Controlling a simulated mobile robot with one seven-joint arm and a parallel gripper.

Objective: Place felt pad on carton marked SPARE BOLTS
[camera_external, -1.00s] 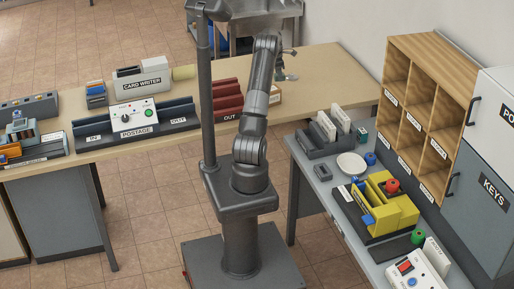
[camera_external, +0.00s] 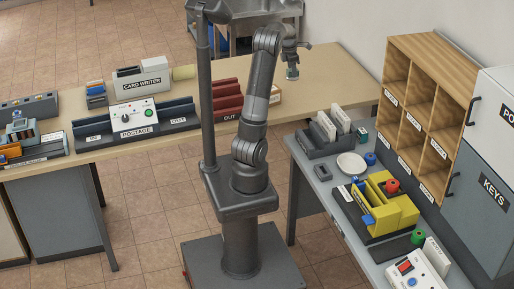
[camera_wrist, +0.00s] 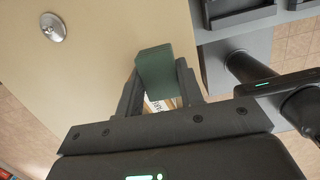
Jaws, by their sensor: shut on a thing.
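A dark green block (camera_wrist: 155,68), which looks like the felt pad, is gripped between the two fingers of my gripper (camera_wrist: 158,88) in the wrist view. In the external view my gripper (camera_external: 292,68) is over the back part of the wooden table, and the pad is too small to make out there. A brown and white carton (camera_external: 275,94) stands on the table just right of the red racks, nearer the camera than my gripper. In the wrist view part of a labelled carton (camera_wrist: 160,104) shows between the fingers, below the pad; its lettering is mostly hidden.
The red OUT racks (camera_external: 226,98) stand left of the carton. A round metal object (camera_wrist: 53,27) lies on the table in the wrist view. The wooden table (camera_external: 335,82) is clear to the right. The grey side bench (camera_external: 318,190) holds a yellow holder (camera_external: 395,212) and white plate (camera_external: 352,163).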

